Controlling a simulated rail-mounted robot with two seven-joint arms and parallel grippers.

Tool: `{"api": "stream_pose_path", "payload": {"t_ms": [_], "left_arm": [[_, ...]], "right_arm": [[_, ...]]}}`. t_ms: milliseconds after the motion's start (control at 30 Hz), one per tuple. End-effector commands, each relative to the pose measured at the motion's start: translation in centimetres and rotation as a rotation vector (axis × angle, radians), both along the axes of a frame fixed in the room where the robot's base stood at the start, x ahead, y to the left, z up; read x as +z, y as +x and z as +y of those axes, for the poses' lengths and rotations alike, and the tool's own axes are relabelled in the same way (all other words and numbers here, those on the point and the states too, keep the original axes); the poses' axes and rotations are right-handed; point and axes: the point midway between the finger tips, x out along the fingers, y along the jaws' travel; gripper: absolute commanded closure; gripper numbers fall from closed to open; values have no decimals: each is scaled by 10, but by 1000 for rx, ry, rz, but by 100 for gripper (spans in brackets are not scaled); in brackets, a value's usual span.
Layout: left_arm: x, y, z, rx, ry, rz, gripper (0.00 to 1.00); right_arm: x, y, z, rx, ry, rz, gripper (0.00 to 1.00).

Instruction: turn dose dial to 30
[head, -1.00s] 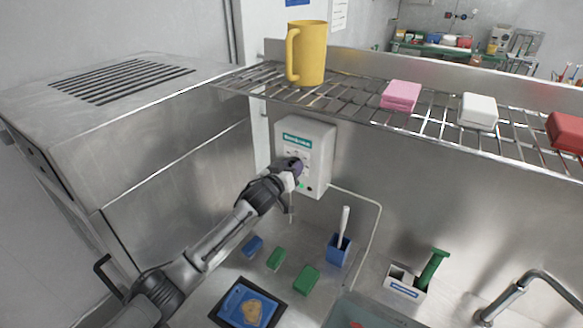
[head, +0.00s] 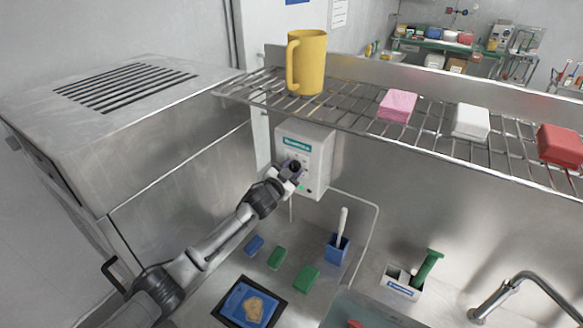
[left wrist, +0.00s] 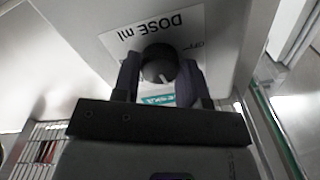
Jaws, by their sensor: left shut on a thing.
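The white dispenser box (head: 317,152) with a teal label hangs on the steel back wall under the wire shelf. In the left wrist view its face reads "DOSE ml" and "OFF" around a dark round dial (left wrist: 160,66) with a light pointer mark. My left gripper (head: 293,170) is at the front of the box. In the left wrist view the left gripper (left wrist: 160,80) has a finger on each side of the dial and is shut on it. The dial's other numbers are hidden or too small to read. My right gripper is not in view.
A yellow mug (head: 308,62) and several blocks stand on the wire shelf (head: 350,118) above. Below are sponges (head: 277,258), a blue holder with a brush (head: 337,248), a dark tray (head: 225,312) and a tap (head: 520,288). A cable runs right of the box.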

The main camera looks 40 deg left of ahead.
Motion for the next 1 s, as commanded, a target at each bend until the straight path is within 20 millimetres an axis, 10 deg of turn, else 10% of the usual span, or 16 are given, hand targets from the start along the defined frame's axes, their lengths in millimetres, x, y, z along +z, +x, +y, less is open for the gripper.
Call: {"api": "stream_pose_path", "payload": {"t_ms": [1000], "left_arm": [[1, 0, 0, -1, 874, 104, 84]], "right_arm": [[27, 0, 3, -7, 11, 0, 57]]}}
